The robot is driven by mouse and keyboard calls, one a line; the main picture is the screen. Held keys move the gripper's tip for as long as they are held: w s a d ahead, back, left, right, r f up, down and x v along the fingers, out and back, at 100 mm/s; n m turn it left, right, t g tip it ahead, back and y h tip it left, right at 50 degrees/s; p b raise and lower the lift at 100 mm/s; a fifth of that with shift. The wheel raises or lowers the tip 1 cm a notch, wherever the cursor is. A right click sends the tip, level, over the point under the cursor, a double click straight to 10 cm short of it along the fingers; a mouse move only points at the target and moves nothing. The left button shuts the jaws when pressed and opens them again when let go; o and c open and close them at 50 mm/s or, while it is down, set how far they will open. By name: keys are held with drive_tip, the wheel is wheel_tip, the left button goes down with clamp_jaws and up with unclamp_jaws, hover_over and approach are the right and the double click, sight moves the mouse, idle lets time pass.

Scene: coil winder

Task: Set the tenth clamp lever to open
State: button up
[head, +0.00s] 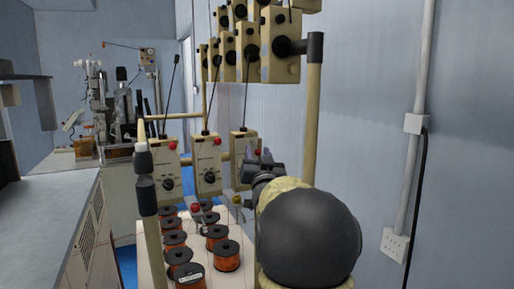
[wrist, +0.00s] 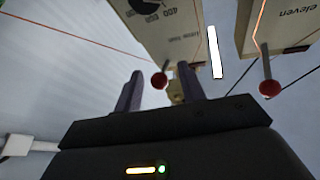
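In the wrist view, my gripper (wrist: 162,82) has its two dark fingers apart. A clamp lever with a red ball knob (wrist: 160,81) appears in the gap between them; I cannot tell how far beyond the fingertips it is. It hangs by a beige tensioner box (wrist: 165,25) seen upside down, whose number I cannot read. A second red-knobbed lever (wrist: 269,88) shows to the right, by a box labelled "eleven" (wrist: 290,22). In the head view, my gripper (head: 259,154) is in front of the lower row's right box (head: 242,143), partly hidden behind my arm.
Two more boxes with red knobs (head: 168,170) (head: 208,165) stand to the left. Wire spools (head: 226,256) sit on a rack below. Beige posts (head: 312,110) and upper boxes (head: 280,45) are close to my arm. A wall with conduit (head: 418,90) is right.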

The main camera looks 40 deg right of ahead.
drive_tip(key=shift+w+d+r, duration=0.2)
drive_tip(key=shift+w, duration=0.15)
clamp_jaws()
